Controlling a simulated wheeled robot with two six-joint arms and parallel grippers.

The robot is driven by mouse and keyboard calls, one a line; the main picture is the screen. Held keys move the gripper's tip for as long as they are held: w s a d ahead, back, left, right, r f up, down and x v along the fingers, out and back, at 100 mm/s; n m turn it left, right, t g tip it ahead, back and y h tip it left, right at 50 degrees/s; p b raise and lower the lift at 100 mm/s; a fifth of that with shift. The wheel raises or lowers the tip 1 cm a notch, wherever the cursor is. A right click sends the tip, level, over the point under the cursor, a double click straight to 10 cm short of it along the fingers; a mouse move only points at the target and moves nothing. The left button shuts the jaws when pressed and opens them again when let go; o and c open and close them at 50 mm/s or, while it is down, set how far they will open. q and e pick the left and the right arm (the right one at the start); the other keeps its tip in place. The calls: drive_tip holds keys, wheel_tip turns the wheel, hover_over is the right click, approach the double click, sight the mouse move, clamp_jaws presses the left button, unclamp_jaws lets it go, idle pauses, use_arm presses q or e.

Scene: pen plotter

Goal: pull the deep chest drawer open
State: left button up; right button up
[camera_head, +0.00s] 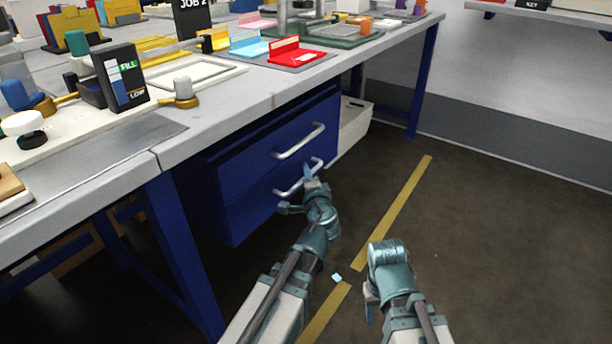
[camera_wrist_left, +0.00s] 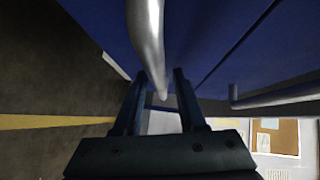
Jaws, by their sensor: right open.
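A blue drawer chest (camera_head: 235,200) hangs under the workbench, with an upper handle (camera_head: 298,142) and a lower handle (camera_head: 291,190), both silver bars. The lower, deeper drawer front looks flush with the chest. My left gripper (camera_head: 299,188) is at the lower handle. In the left wrist view its two fingers (camera_wrist_left: 160,85) stand apart, with a silver handle bar (camera_wrist_left: 148,35) running down between them; contact is not clear. Another bar (camera_wrist_left: 275,97) shows at the right there. My right gripper (camera_head: 369,302) is over the floor, away from the chest, its fingers mostly hidden.
The grey workbench top (camera_head: 270,95) above the chest carries several trays, signs and fixtures. A blue bench leg (camera_head: 180,250) stands left of the chest. A white bin (camera_head: 352,125) stands behind it to the right. Floor with a yellow line (camera_head: 395,205) is open in front.

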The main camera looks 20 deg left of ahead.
use_arm(q)
clamp_jaws()
idle(1.2)
